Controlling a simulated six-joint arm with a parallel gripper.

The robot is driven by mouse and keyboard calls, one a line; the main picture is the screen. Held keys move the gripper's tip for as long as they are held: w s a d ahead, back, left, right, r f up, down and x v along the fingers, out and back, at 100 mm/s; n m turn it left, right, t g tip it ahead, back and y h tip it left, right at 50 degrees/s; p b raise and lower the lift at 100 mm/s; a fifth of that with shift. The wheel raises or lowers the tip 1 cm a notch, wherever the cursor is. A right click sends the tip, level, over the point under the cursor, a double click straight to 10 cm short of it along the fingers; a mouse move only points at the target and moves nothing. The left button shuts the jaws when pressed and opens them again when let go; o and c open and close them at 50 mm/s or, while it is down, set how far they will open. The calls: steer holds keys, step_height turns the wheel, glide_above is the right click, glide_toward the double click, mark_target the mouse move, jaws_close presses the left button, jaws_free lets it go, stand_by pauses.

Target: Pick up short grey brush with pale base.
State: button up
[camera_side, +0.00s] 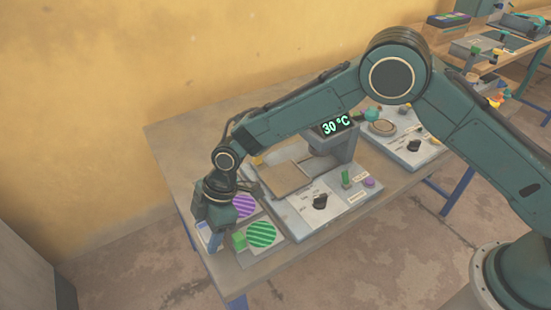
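My gripper (213,226) points down at the near left corner of the table, beside two striped discs. Its fingers are small and partly hidden by the wrist, so I cannot tell whether they are open or shut. A narrow blue-grey piece shows under the wrist; I cannot tell whether it is a finger or part of the brush. I cannot make out the short grey brush with pale base clearly; the wrist may hide it.
A green striped disc (262,234), a purple striped disc (243,205) and a green block (239,242) are close to my gripper. The press (343,148) with a 30 °C display stands behind a panel (303,212) with knobs. More equipment (411,150) stands to the right.

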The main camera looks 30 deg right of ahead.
mark_target(208, 229)
steer(key=shift+c, duration=0.7)
steer(key=shift+r, duration=0.15)
step_height(208, 229, up, 20)
stand_by(0.5)
steer(key=o, duration=0.4)
steer(key=c, duration=0.3)
steer(key=shift+w+d+f, duration=0.1)
steer(key=shift+f, duration=0.1)
